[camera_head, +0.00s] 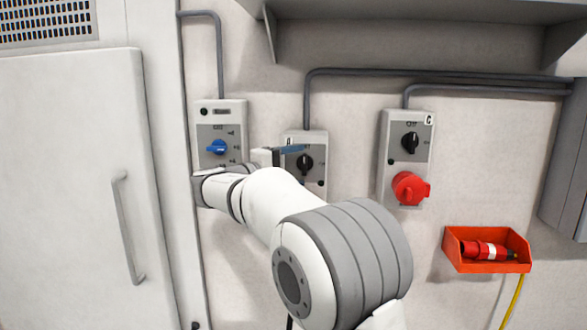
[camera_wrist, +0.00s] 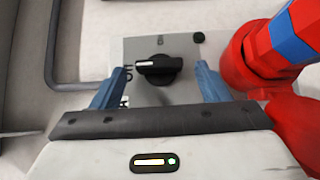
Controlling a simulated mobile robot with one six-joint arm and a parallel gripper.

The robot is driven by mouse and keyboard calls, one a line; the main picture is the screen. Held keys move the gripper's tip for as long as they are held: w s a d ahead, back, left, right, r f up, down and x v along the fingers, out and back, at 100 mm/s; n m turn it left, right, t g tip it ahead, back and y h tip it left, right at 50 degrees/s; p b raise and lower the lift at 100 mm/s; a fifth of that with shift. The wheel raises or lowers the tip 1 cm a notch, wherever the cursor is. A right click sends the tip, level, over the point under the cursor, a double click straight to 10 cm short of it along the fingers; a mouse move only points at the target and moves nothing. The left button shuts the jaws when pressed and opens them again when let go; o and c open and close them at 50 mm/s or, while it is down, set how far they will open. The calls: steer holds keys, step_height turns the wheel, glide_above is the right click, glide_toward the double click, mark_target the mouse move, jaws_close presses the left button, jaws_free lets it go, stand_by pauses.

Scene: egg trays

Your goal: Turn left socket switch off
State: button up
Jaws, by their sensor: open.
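The middle wall box (camera_head: 317,137) carries a black rotary switch (camera_head: 305,163), partly hidden behind my gripper (camera_head: 291,150). In the wrist view the same switch (camera_wrist: 158,69) shows on a grey plate between the two blue fingers of my gripper (camera_wrist: 162,72). The fingers are apart, with gaps on both sides of the knob; whether they touch it I cannot confirm, but none is seen. The knob's white mark points left in the wrist view. A red plug with a blue band (camera_wrist: 285,40) sits at a red socket (camera_wrist: 235,62) beside the switch.
A left box (camera_head: 221,108) has a blue switch (camera_head: 217,147). A right box (camera_head: 391,125) has a black switch (camera_head: 411,143) and a red socket (camera_head: 409,188). A red bin (camera_head: 462,262) holds a red plug (camera_head: 484,250). A shelf (camera_head: 420,15) juts out above.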

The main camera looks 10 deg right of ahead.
steer(key=v, duration=0.7)
steer(key=shift+s+a+b, duration=0.2)
steer(key=shift+a+b, duration=0.1)
steer(key=shift+a, duration=0.05)
